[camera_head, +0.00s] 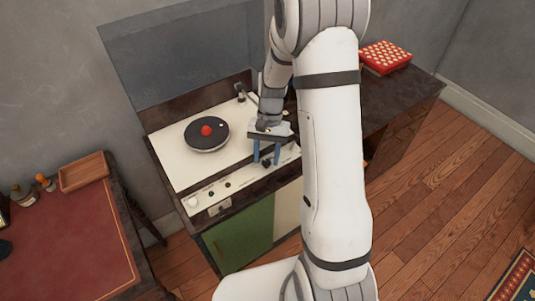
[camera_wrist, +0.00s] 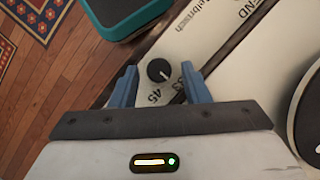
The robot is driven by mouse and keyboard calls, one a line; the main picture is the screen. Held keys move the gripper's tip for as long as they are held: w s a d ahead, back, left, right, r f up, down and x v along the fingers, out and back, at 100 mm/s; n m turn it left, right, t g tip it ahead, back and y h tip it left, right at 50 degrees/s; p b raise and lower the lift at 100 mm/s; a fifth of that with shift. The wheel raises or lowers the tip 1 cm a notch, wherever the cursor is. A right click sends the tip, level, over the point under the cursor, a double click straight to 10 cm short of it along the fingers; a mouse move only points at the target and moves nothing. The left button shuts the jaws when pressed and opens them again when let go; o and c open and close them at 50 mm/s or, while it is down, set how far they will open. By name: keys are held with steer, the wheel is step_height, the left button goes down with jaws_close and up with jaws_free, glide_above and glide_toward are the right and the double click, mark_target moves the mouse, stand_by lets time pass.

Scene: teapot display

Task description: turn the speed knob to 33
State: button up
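The speed knob (camera_wrist: 159,70) is a small round black knob with a pale pointer line, on the white front strip of the record player (camera_head: 175,160). The labels 33 (camera_wrist: 187,73) and 45 (camera_wrist: 154,97) are printed beside it. In the wrist view the pointer slants down and slightly right, towards the labels; its exact setting is hard to tell. My gripper (camera_wrist: 159,78) is open, with blue fingers on either side of the knob and a gap to each. In the head view my gripper (camera_head: 266,158) points down over the front strip, and the knob's surroundings are partly covered.
Other small knobs (camera_head: 194,202) line the strip's left end. A turquoise-edged object (camera_wrist: 120,12) is near the knob in the wrist view.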

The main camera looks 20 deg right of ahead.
mark_target(269, 158)
steer(key=shift+o, duration=0.4)
steer(key=v, duration=0.7)
steer(key=shift+w+r, duration=0.15)
steer(key=shift+r, duration=0.2)
steer(key=s+r+n+t+h, duration=0.1)
steer(key=s+r+n+t, duration=0.1)
steer(key=s+r, duration=0.3)
steer(key=s+r+n+t+h, duration=0.1)
steer(key=s+r+n+t, duration=0.2)
steer(key=s, duration=1)
step_height(269, 158, up, 3)
steer(key=shift+a+r+t, duration=0.2)
steer(key=shift+a+t, duration=0.3)
steer(key=shift+t, duration=0.3)
steer(key=shift+s, duration=0.1)
steer(key=shift+c, duration=0.6)
